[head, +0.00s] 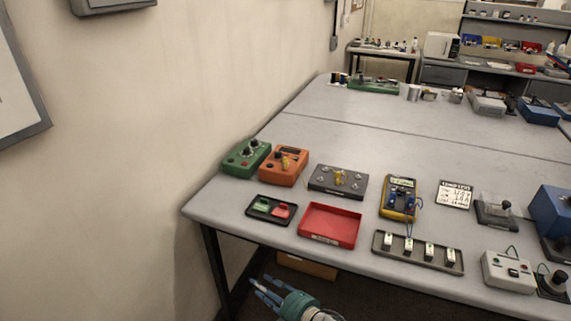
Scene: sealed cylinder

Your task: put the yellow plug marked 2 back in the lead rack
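A small yellow piece (284,161) stands on the orange box at the table's left. More yellow pieces (341,178) stand on the dark grey box beside it. They are too small to read a number 2, so I cannot tell which is the plug. No lead rack can be identified for sure; a long dark tray (448,266) at the front edge holds several white-marked pieces. My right gripper (259,287) is low at the bottom, in front of and below the table edge. Its fingers look apart, with nothing seen between them. My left gripper is not in view.
A red tray (330,226), a black tray with green and red pieces (262,217), an orange box (276,177), a green box (236,171) and a yellow meter (388,211) crowd the near table. A wall bounds the left. The table middle (400,143) is clear.

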